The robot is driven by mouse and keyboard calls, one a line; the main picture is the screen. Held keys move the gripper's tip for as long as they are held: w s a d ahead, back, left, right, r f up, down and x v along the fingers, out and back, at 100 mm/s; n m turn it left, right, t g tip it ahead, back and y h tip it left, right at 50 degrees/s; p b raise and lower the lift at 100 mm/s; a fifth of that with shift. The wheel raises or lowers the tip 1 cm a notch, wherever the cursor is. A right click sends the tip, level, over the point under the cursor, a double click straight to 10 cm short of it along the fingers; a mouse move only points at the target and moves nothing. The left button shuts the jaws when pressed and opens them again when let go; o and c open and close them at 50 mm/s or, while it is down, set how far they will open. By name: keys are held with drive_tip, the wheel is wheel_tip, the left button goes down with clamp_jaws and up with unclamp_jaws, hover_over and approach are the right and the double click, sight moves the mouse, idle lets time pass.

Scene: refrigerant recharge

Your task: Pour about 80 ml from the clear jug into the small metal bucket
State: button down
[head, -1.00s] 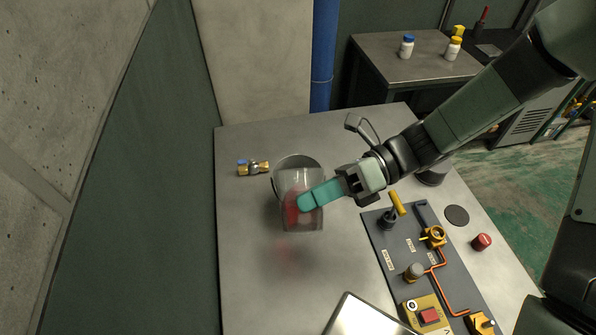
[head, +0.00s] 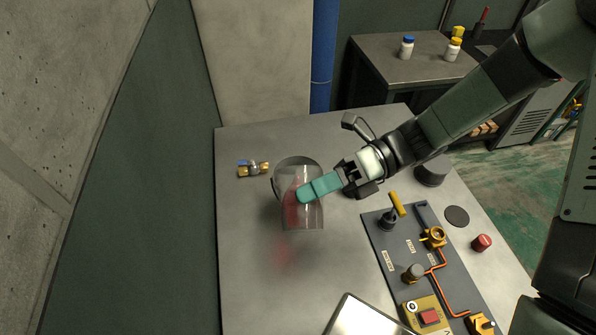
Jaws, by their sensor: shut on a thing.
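The clear jug (head: 311,217) is held in the air at the table's left middle, with red liquid (head: 290,207) inside toward its left side. My gripper (head: 318,189) has its teal fingers shut on the jug, reaching in from the right. The jug looks tilted, its liquid lying along one side. The small metal bucket (head: 291,162) stands just behind the jug in the picture, and the jug hides most of its front. I cannot tell whether any liquid is flowing or how much is in the bucket.
A brass valve with a blue handle (head: 252,168) lies left of the bucket. A dark panel with yellow fittings and orange piping (head: 410,250) is at the right. A red cap (head: 481,242) and a screen-like device (head: 366,318) are nearby. The table's left front (head: 245,270) is clear.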

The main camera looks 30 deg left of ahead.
sight(314, 227)
drive_tip(key=shift+w+a+r+m+g+b, duration=0.4)
drive_tip(key=shift+w+a+r+m+b, duration=0.15)
drive_tip(key=shift+w+r+m, duration=0.3)
idle(2.0)
drive_tip(key=shift+s, duration=0.1)
drive_tip(key=s+d+f+n+t, duration=0.1)
drive_tip(key=s+d+f+n, duration=0.1)
drive_tip(key=s+n, duration=0.1)
drive_tip(key=shift+f+n+t, duration=0.25)
drive_tip(key=shift+f+t, duration=0.05)
drive_tip(key=shift+t, duration=0.1)
drive_tip(key=shift+s+d+f+n+t, duration=0.1)
drive_tip(key=shift+d+f+n+t, duration=0.05)
drive_tip(key=shift+f+n, duration=0.15)
drive_tip(key=shift+s+d+f+n+t, duration=0.1)
drive_tip(key=shift+f+n+t, duration=0.1)
drive_tip(key=shift+f, duration=0.2)
idle(1.0)
drive_tip(key=shift+s+d+f+n, duration=0.3)
drive_tip(key=shift+s+f+n, duration=0.1)
drive_tip(key=shift+f, duration=0.3)
drive_tip(key=s+d+f+n+t+y+p, duration=0.1)
drive_tip(key=s+f+n, duration=0.1)
drive_tip(key=f, duration=0.3)
drive_tip(key=s+d+f+n+t+y, duration=0.1)
drive_tip(key=s+d+f+n+t, duration=0.1)
drive_tip(key=f, duration=0.3)
drive_tip(key=shift+s+d+n+p, duration=0.25)
drive_tip(key=shift+s+n+p, duration=0.15)
drive_tip(key=shift+n, duration=0.2)
